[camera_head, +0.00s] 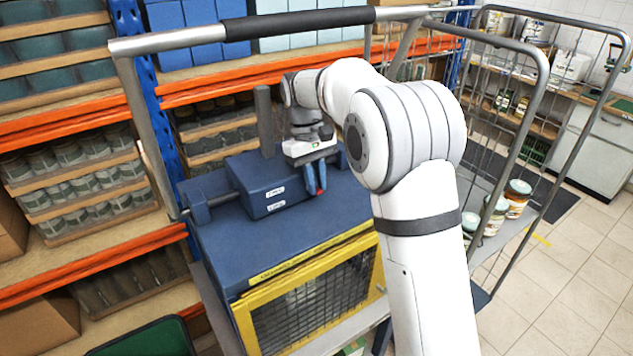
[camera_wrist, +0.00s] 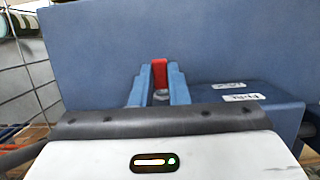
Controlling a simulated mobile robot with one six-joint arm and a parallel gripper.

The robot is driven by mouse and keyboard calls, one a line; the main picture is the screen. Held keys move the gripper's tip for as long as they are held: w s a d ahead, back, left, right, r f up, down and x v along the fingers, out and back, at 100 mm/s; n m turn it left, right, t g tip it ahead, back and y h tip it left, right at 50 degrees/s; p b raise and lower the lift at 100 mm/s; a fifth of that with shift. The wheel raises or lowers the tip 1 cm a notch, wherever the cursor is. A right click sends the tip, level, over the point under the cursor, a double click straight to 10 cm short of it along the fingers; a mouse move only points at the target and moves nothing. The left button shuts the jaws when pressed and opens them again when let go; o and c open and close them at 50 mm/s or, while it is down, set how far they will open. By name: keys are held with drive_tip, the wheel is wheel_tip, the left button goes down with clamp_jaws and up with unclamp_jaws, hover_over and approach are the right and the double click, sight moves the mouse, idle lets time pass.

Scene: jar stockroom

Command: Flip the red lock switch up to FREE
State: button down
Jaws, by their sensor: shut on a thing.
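The red lock switch (camera_wrist: 160,71) shows between the two blue fingers of my gripper (camera_wrist: 159,85) in the wrist view. The fingers are shut on it. In the head view my gripper (camera_head: 315,182) is at the front right of the blue housing, and a bit of the red switch (camera_head: 320,191) shows by the fingertips. The blue housing (camera_head: 262,183) carries two small white labels (camera_head: 276,207); their text is too small to read. Whether the switch points up or down is hard to tell.
The blue housing sits on a blue cabinet (camera_head: 222,236) with a yellow-framed mesh front (camera_head: 310,297). A grey post (camera_head: 265,120) rises behind it. A trolley rail (camera_head: 180,39) runs across above. Jars (camera_head: 494,214) stand at the right. Shelves fill the left.

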drive_tip(key=shift+w+a+r+g+h, duration=0.1)
drive_tip(key=shift+w+a+g+h, duration=0.1)
drive_tip(key=shift+g+h, duration=0.55)
drive_tip(key=c, duration=1.4)
unclamp_jaws()
drive_tip(key=shift+r, duration=0.1)
drive_tip(key=shift+v, duration=3.85)
drive_tip(key=shift+w+d, duration=0.1)
